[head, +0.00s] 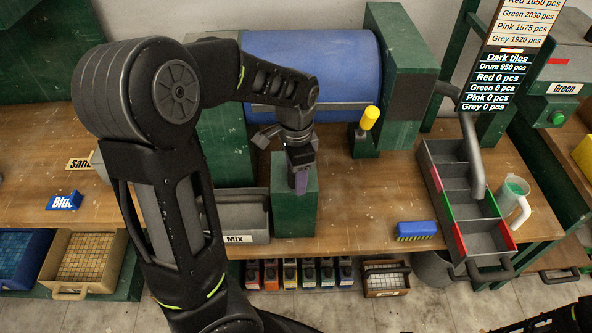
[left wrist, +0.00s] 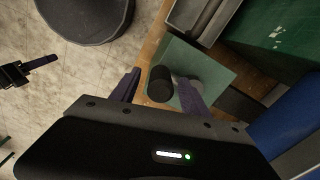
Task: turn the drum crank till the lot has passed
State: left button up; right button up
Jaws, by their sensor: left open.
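The blue drum (head: 330,65) lies between green housings at the back of the bench. A black cylindrical crank grip (left wrist: 160,83) with a pale metal part behind it shows in the left wrist view, above the green block (head: 295,210). My left gripper (head: 299,182) points down over this block. It is open, with its purple fingers on either side of the grip; I cannot tell whether they touch it. The arm hides the crank in the head view. The sign (head: 490,85) reads "Drum 950 pcs" and 0 for Red, Green, Pink and Grey. My right gripper (left wrist: 40,63) shows partly.
A metal spout (head: 472,150) hangs over a divided tray (head: 432,172) with red and green edges. A yellow-topped lever (head: 370,117), a blue block (head: 415,230) and a pitcher (head: 514,200) stand nearby. The Mix bin (head: 257,222) sits left of the green block.

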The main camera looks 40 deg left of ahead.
pick_arm(q)
jog(key=shift+c, duration=0.5)
grip_shut()
jog(key=shift+w+d, duration=0.35)
jog(key=shift+d, duration=0.05)
jog(key=w, duration=0.1)
jog(key=w+d, duration=0.1)
jog(key=w, duration=0.2)
jog(key=shift+d, duration=0.35)
jog(key=shift+w+a, duration=0.4)
jog(key=shift+w, duration=0.45)
jog(key=shift+w+a, duration=0.4)
jog(key=shift+w, duration=0.5)
jog(key=shift+w+a, duration=0.4)
jog(key=shift+w, duration=0.45)
jog(key=shift+o, duration=0.4)
grip_release()
jog(key=shift+r, duration=0.1)
